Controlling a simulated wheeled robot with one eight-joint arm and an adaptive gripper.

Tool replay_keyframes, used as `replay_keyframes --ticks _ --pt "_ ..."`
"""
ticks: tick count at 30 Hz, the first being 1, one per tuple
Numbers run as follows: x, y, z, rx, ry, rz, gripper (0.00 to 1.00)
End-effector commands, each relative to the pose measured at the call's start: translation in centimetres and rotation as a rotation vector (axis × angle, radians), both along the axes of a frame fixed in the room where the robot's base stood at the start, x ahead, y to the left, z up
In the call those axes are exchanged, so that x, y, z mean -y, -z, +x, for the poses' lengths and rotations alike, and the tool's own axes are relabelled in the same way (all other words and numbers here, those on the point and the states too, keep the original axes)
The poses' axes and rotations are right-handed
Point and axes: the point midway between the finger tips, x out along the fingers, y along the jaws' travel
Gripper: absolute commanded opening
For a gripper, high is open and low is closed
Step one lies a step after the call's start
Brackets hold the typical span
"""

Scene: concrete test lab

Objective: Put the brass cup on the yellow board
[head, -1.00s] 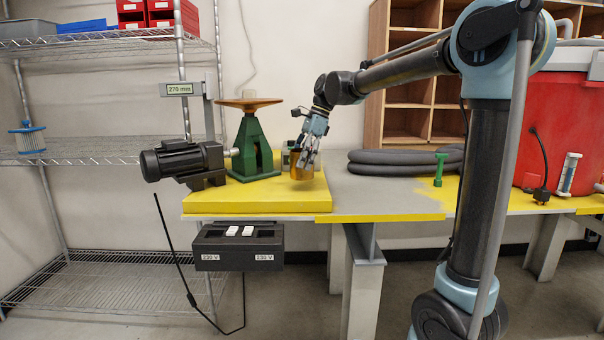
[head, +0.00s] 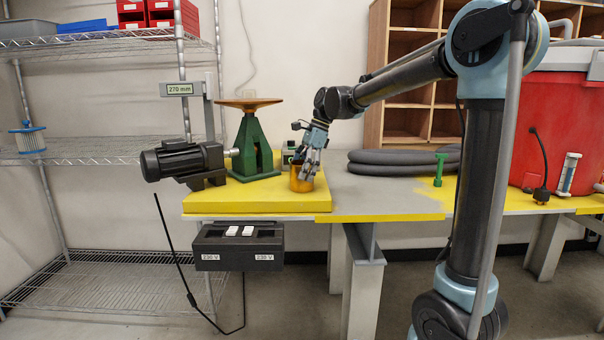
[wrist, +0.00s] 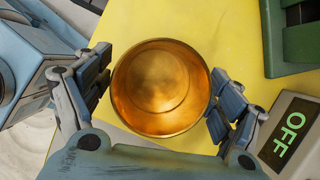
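The brass cup (head: 301,181) stands upright on the yellow board (head: 240,200), near the board's right end. The wrist view looks down into the cup's open mouth (wrist: 162,85), with the yellow board (wrist: 235,40) around and below it. My gripper (head: 310,165) is over the cup. In the wrist view its fingers (wrist: 160,90) are spread on the left and right sides of the cup, with narrow gaps at the rim. The fingers' lower ends partly cover the cup in the head view.
A green stand (head: 250,150) with a round top and a black motor (head: 183,160) occupy the board's left and back. A small box reading OFF (wrist: 290,135) is close to the cup. Grey hose (head: 400,161) lies right. The bench's front edge (head: 385,217) is near.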

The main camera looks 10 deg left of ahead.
Motion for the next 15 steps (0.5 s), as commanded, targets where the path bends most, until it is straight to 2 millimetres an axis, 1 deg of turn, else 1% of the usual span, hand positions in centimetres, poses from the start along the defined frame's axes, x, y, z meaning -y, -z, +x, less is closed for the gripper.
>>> replay_keyframes --ticks 8,11,15 --pt "0.1 -0.4 0.1 0.000 0.001 0.000 0.86" --pt "0.5 -1.2 0.2 -0.001 0.002 0.000 0.86" --pt "1.3 -3.4 0.7 0.000 0.003 0.000 0.86"
